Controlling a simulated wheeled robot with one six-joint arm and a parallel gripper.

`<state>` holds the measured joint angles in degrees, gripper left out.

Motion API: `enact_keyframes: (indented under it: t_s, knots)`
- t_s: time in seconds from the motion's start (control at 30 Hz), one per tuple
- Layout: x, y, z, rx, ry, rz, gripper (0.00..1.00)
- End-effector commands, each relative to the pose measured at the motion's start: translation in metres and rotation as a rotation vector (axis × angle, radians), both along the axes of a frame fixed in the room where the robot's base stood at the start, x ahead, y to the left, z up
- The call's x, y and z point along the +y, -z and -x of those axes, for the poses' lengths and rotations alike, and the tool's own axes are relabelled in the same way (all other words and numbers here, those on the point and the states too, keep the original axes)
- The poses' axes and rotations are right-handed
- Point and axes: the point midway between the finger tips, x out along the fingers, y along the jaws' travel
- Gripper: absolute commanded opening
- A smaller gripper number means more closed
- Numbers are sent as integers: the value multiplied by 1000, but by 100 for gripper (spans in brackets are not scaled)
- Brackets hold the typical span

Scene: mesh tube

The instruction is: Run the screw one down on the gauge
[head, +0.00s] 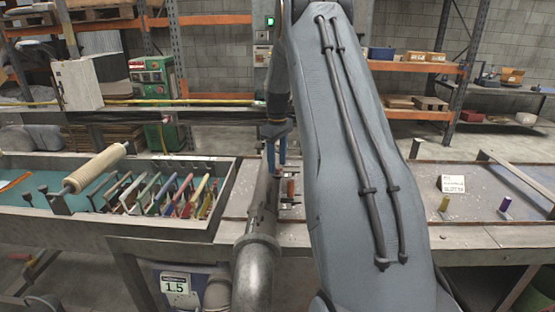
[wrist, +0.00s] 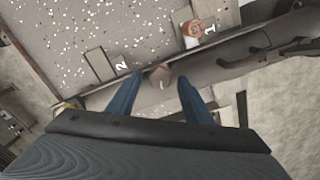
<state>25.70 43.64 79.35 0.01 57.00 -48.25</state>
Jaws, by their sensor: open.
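My gripper (head: 276,147) points down over the middle of the bench, its blue fingers partly hidden by my arm. In the wrist view my gripper (wrist: 162,76) is open. A small brown, many-sided piece (wrist: 160,77) shows between the fingertips; whether it is a screw head, and how far below, I cannot tell. A round orange-red piece (wrist: 196,29) stands beside a label marked 1 (wrist: 210,28), up and right of the fingers. A label marked 2 (wrist: 121,65) lies left of them. In the head view an upright orange-red piece (head: 291,188) stands just right of my gripper. I cannot clearly identify the gauge.
At left, a tray (head: 225,190) holds several coloured-handled tools, with a wooden roller (head: 95,168) beside them.

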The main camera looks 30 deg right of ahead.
Motion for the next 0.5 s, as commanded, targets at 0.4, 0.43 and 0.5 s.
enact_keyframes:
  t_s: [0.4, 0.43, 0.5]
  knots:
    - [1, 3, -1, 0, -2, 0, 27]
    - [1, 3, -1, 0, -2, 0, 22]
    - [1, 3, -1, 0, -2, 0, 10]
